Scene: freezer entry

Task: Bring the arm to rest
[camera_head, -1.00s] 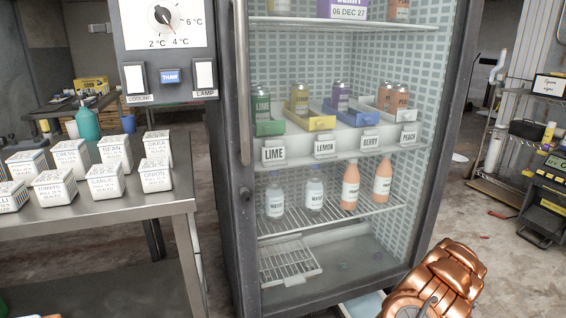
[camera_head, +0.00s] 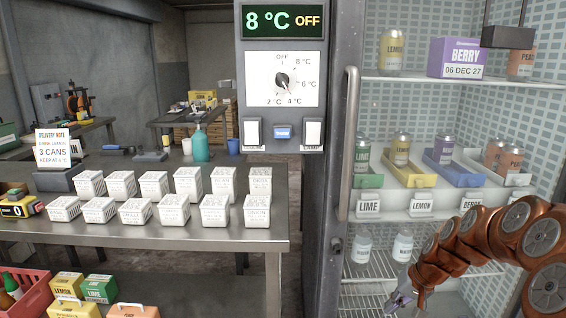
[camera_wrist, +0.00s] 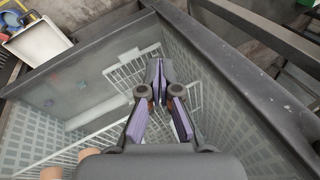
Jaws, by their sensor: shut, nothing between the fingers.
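My copper-coloured arm (camera_head: 470,240) reaches in from the right in the head view, in front of the cooler. My gripper (camera_head: 398,300) is low in that view, pointing down and left near the cooler's lower front. In the wrist view my gripper (camera_wrist: 157,85) has its two purple-padded fingers together, with nothing between them. Behind the fingers show wire racks (camera_wrist: 135,68) and tiled walls of the cooler. I cannot tell how close the fingers are to the glass.
The cooler's handle (camera_head: 348,140) is left of my arm. Drink cans stand on shelves (camera_head: 420,214). The display (camera_head: 283,20) reads 8 °C OFF. A steel table (camera_head: 180,236) with several white labelled boxes and a delivery note (camera_head: 58,147) stands at left.

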